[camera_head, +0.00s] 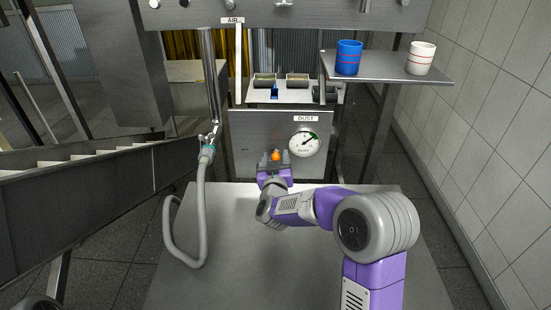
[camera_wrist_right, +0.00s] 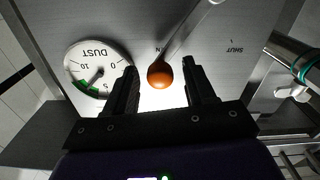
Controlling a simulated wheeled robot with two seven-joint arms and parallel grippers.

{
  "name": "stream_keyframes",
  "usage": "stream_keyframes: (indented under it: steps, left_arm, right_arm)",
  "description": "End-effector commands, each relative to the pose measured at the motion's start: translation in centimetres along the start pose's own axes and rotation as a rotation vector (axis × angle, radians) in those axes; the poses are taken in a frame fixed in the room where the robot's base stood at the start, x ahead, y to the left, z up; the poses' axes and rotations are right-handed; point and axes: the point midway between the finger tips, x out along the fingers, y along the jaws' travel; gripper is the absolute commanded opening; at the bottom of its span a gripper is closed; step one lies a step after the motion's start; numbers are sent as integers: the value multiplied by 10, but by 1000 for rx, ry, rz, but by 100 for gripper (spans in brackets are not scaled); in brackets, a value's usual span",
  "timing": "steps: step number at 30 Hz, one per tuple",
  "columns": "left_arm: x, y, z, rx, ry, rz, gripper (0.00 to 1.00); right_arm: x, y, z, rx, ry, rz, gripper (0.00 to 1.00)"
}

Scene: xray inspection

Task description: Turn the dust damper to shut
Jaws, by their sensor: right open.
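The dust damper shows as a lever with an orange knob (camera_head: 276,155) on the grey front panel (camera_head: 258,124). In the right wrist view the orange knob (camera_wrist_right: 160,75) sits at the end of a pale rod, near a partly hidden label ending in N. The SHUT label (camera_wrist_right: 237,46) is further right in that view, apart from the knob. My right gripper (camera_head: 274,162) is at the panel with its fingers open. In the wrist view the right gripper's fingers (camera_wrist_right: 159,67) stand on either side of the knob, with gaps visible. My left gripper is not in view.
The round DUST gauge (camera_head: 305,142) is just right of the knob. A grey hose (camera_head: 199,205) hangs at left below the AIR label. A shelf (camera_head: 388,68) above right holds a blue cup (camera_head: 348,57) and a white cup (camera_head: 420,58).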

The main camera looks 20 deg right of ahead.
Motion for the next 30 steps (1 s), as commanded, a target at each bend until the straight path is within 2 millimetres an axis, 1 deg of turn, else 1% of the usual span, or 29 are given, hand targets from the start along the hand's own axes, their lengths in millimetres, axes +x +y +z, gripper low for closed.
stream_keyframes:
  steps: [1,4,12,20,21,23,30]
  left_arm:
    - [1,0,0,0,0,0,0]
    - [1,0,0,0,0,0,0]
    - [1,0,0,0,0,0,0]
    - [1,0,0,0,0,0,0]
    - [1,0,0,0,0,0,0]
    - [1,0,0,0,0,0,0]
    - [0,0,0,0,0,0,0]
  right_arm:
    - [4,0,1,0,0,1,54]
    - [8,0,0,-1,0,0,54]
    - [9,0,0,-1,0,-1,54]
    - [9,0,0,-1,-1,1,15]
    - [9,1,1,-1,-1,1,8]
    - [9,1,1,-1,-1,2,0]
    - [10,1,1,-5,-2,4,0]
